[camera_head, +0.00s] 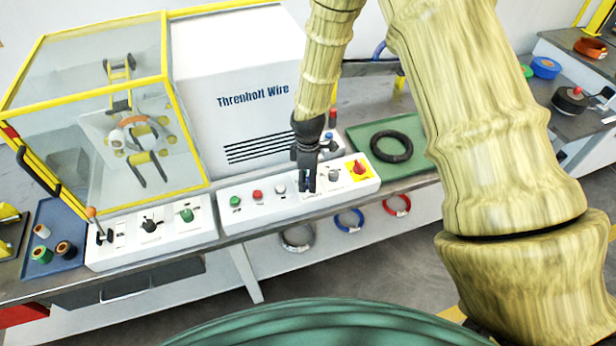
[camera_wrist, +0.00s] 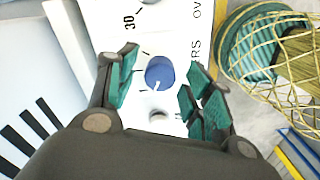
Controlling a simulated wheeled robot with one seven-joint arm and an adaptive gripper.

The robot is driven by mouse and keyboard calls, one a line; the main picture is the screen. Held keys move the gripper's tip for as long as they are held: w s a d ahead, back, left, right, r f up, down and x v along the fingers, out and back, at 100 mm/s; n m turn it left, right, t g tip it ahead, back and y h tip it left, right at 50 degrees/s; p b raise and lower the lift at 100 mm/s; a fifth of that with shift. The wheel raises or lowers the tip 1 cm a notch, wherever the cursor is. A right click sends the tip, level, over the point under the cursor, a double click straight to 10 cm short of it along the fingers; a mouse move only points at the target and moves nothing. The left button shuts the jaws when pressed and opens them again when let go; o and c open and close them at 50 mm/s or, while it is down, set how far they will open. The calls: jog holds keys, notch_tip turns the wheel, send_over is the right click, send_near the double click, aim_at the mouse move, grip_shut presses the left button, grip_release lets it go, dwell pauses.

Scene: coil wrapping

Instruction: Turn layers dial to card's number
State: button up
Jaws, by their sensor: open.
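My gripper (camera_head: 306,184) is open and points down over the right control panel (camera_head: 262,213). In the wrist view its teal-padded fingers (camera_wrist: 160,84) stand on either side of a round blue dial (camera_wrist: 160,71), with gaps visible on both sides. The dial has a white pointer line toward the bottom of that picture. Tick marks and the number 30 lie beside it. Partly cut-off lettering ending in "RS" and starting with "OV" is printed to its right. In the head view the gripper mostly hides this dial. I cannot make out any card with a number.
The panel also carries a green button (camera_head: 235,201), a red button (camera_head: 257,194), a grey knob (camera_head: 333,175) and a red stop knob (camera_head: 359,168). A black coil (camera_head: 391,146) lies on a green mat (camera_head: 362,136) behind. The white machine (camera_head: 240,65) stands close behind the gripper.

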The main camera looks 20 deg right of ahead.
jog(key=c, duration=1.1)
jog(key=shift+o, duration=0.2)
jog(key=shift+m, duration=0.3)
jog(key=m+b, duration=0.1)
jog(key=m, duration=0.8)
jog(key=shift+b, duration=0.35)
jog(key=m, duration=0.3)
jog(key=shift+m, duration=0.3)
jog(key=m, duration=0.3)
jog(key=shift+r+m, duration=0.1)
jog(key=shift+m, duration=0.3)
jog(key=m, duration=0.6)
jog(key=shift+m, duration=0.4)
